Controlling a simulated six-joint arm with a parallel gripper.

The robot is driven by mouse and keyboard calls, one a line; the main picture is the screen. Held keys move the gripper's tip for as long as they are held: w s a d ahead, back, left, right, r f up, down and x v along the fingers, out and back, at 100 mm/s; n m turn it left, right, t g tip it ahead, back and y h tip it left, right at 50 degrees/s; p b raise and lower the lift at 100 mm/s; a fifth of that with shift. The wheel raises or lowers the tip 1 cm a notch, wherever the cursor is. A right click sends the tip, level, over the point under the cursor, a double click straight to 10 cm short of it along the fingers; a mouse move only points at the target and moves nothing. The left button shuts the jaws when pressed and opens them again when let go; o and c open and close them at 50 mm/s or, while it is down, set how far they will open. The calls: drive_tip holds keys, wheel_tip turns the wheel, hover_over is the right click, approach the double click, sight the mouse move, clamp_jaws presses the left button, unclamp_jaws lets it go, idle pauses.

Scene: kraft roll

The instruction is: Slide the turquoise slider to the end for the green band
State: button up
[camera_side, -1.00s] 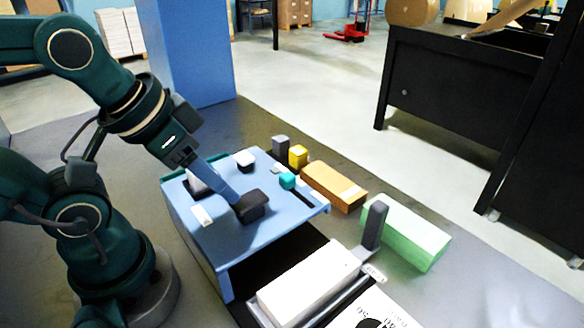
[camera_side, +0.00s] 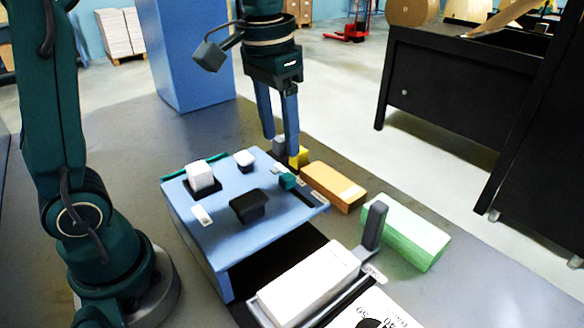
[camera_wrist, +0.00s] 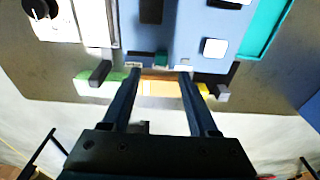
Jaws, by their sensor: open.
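The turquoise slider (camera_side: 287,181) sits near the far end of a dark slot (camera_side: 307,196) in the top of a blue box (camera_side: 225,238). It also shows in the wrist view (camera_wrist: 161,58). A small pale label lies near each end of the slot; I cannot make out a green band on either. My gripper (camera_side: 281,147) is open and empty, pointing down, above and just behind the slider in the side view. In the wrist view its fingers (camera_wrist: 158,75) are spread, with the slider beyond and between the tips.
On the box are a black knob (camera_side: 248,205), a white block (camera_side: 200,176) and a white button (camera_side: 244,160). Behind it stand yellow (camera_side: 299,158), orange (camera_side: 334,186) and green (camera_side: 403,233) blocks. A drawer with a white block (camera_side: 310,283) is open in front.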

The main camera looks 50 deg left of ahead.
sight(288, 176)
drive_tip(key=w+f, duration=0.1)
drive_tip(key=f+g, duration=0.1)
drive_tip(key=f, duration=0.1)
drive_tip(key=shift+w+a+f, duration=0.1)
drive_tip(key=shift+w+a, duration=0.05)
drive_tip(key=shift+w, duration=0.25)
drive_tip(key=shift+f, duration=2.65)
clamp_jaws()
